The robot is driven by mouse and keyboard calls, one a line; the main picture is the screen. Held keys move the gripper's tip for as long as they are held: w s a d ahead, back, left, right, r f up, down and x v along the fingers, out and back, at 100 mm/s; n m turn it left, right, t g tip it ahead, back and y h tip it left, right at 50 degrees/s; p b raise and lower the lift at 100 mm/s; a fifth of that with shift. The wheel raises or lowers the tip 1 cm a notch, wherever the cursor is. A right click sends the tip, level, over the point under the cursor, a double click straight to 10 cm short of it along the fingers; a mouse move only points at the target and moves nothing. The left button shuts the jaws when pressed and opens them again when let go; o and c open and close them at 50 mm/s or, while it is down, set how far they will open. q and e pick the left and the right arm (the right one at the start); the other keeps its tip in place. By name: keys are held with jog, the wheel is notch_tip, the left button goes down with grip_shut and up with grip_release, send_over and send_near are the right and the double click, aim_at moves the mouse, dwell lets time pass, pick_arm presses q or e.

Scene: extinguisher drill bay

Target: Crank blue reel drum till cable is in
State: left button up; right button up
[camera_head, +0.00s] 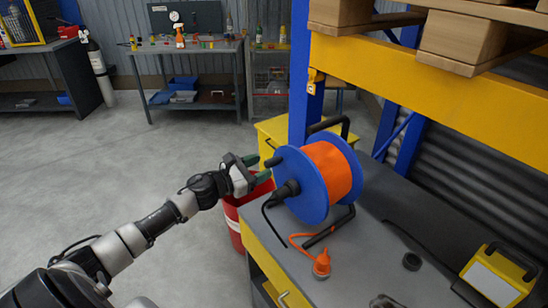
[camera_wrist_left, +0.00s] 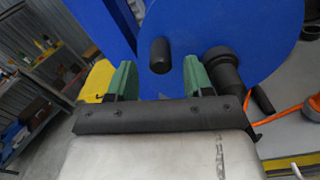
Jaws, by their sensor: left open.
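The blue reel drum (camera_head: 300,182) stands in a black frame on the grey workbench, wound with orange cable (camera_head: 328,168). Its blue side disc also fills the top of the left wrist view (camera_wrist_left: 215,30). A black crank knob (camera_head: 273,161) sticks out near the disc's edge; a black hub (camera_head: 286,191) sits lower. A short orange cable end with an orange plug (camera_head: 321,265) lies on the bench. My left gripper (camera_head: 260,168) is open, its green fingers close to the knob. In the left wrist view, the knob (camera_wrist_left: 160,55) appears between the fingertips, not clasped. My right gripper is out of view.
A yellow shelf beam (camera_head: 420,80) with wooden pallets and a blue post (camera_head: 304,90) rise behind the reel. A red drum (camera_head: 232,212) stands beside the bench. A yellow-black device (camera_head: 497,278) sits at the bench's right. The floor at left is clear.

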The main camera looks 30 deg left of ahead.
pick_arm(q)
jog(key=shift+p+x, duration=0.55)
jog(key=shift+x, duration=2.05)
jog(key=shift+c, duration=0.3)
grip_shut()
